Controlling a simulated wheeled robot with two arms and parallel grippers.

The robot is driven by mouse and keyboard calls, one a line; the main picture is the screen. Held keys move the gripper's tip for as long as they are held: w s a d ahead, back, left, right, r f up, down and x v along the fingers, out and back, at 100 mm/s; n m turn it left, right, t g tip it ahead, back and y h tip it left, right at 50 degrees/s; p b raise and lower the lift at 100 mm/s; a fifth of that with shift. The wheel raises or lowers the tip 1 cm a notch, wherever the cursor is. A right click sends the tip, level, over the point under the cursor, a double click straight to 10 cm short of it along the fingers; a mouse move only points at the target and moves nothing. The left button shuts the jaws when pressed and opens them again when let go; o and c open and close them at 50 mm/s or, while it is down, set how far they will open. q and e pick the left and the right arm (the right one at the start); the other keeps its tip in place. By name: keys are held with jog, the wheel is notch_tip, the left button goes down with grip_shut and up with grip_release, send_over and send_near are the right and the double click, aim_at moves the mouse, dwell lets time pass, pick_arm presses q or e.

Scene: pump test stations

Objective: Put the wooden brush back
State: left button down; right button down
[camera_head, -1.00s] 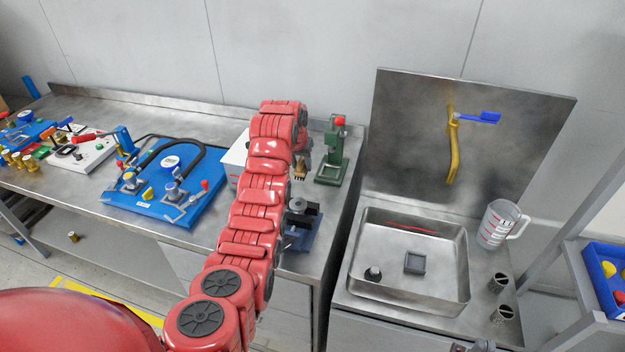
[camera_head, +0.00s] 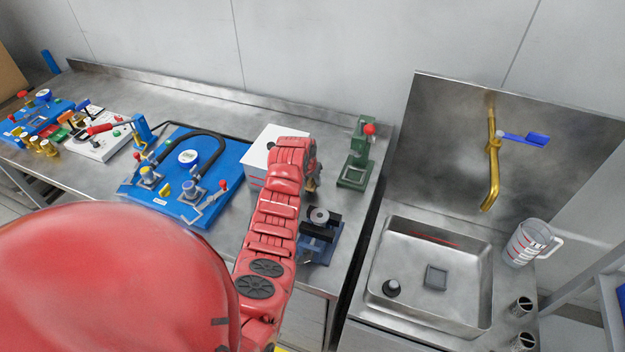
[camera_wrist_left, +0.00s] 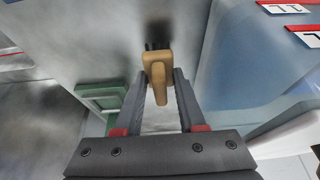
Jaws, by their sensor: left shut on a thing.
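The wooden brush (camera_wrist_left: 157,75) is tan with dark bristles at its far end. It sits between the two fingers of my left gripper (camera_wrist_left: 162,88), which is shut on it. In the head view my left gripper (camera_head: 313,178) is mostly hidden by its own red arm. It is over the bench between the white box and the green press. The brush is barely visible there. My right gripper is not in view.
A green press (camera_head: 356,160) stands right of my left gripper. A white box (camera_head: 262,150) is to its left and a dark blue vise (camera_head: 318,240) in front. Farther left is a blue pump board (camera_head: 215,170). A sink (camera_head: 430,275) and measuring jug (camera_head: 527,243) are at right.

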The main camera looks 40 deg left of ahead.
pick_arm(q)
jog(key=shift+s+d+f, duration=0.1)
jog(key=shift+f, duration=0.6)
jog(key=shift+f, duration=0.1)
jog(key=c, duration=0.5)
grip_release()
